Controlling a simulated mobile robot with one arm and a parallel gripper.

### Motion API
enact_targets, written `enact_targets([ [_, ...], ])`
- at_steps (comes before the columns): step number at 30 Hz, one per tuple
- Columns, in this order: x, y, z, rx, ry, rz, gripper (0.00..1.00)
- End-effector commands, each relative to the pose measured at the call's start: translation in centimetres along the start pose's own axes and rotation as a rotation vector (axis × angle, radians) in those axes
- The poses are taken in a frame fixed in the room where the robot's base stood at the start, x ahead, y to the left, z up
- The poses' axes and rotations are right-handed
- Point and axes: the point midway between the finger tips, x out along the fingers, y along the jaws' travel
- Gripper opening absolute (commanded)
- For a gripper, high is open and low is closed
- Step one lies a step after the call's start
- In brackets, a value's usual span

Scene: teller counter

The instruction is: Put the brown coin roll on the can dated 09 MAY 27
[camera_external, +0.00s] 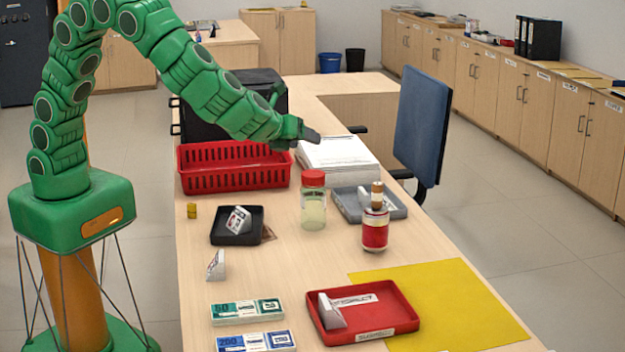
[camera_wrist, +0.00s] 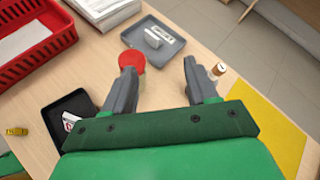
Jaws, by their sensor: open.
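A small brown coin roll (camera_external: 377,195) stands upright on top of a can with a red and white label (camera_external: 375,233). The date on the can is too small to read. In the wrist view the roll's pale end (camera_wrist: 218,69) shows just right of my right finger, with part of the can hidden behind that finger. My gripper (camera_external: 311,136) is open and empty, raised above the counter toward the back. In the wrist view its two fingers (camera_wrist: 159,72) are spread apart, with bare counter between them, and are apart from the roll.
A glass jar with a red lid (camera_external: 313,200) stands left of the can. A grey tray (camera_external: 395,209) lies behind it.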

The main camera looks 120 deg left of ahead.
Motion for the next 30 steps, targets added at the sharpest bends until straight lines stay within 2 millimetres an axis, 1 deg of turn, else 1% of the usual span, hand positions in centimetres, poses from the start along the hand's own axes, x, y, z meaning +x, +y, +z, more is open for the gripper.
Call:
enact_targets([
  [1, -0.9, 1.0, 1.0, -0.045, 0.009, 0.021, 0.58],
  [6, -3.3, 4.8, 3.3, -0.197, 0.043, 0.108, 0.58],
  [12, -6.4, 9.8, 5.2, -0.362, 0.083, 0.215, 0.58],
  [17, -9.1, 13.5, 6.0, -0.491, 0.124, 0.3, 0.58],
  [21, -11.5, 17.0, 6.4, -0.596, 0.16, 0.38, 0.58],
  [26, -14.4, 20.8, 6.5, -0.708, 0.204, 0.474, 0.58],
  [30, -17.1, 24.2, 6.2, -0.797, 0.243, 0.561, 0.58],
])
